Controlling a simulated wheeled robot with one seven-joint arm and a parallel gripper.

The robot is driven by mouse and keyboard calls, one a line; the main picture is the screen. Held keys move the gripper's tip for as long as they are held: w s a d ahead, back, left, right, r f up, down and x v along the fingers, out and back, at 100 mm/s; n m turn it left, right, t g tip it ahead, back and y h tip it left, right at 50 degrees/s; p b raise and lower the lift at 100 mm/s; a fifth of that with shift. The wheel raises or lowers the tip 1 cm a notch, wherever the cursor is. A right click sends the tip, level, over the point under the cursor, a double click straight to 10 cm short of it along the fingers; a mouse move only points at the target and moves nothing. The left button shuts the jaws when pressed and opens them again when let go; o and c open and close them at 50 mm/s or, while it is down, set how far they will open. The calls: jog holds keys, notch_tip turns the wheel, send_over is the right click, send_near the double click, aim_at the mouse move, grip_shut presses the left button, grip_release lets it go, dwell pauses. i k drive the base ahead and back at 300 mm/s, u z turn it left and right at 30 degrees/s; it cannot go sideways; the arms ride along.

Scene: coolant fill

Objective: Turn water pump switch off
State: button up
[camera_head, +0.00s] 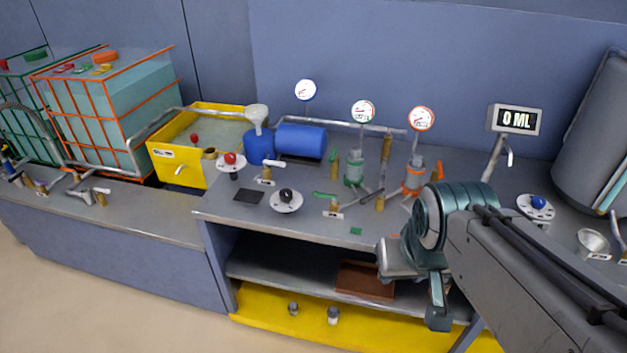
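No switch is legibly marked as the water pump's; the labels are too small to read. A black knob (287,196) on a round white plate sits at the front of the bench. A red knob (231,159) on a similar white plate stands left of it. A blue knob (538,202) on a white plate is at the right. A blue cylinder (301,141), perhaps a pump, lies at the back behind the black knob. My gripper (403,260) is at the bench's front edge, right of the black knob and apart from it. Its fingers cannot be made out clearly.
Several small valves and pipes, a green-based gauge (362,112) and an orange-based gauge (421,119) stand mid-bench. A yellow basin (178,168) is at the left.

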aim_at(285, 195)
jog(key=u, duration=0.1)
jog(key=i, duration=0.85)
jog(key=u, duration=0.6)
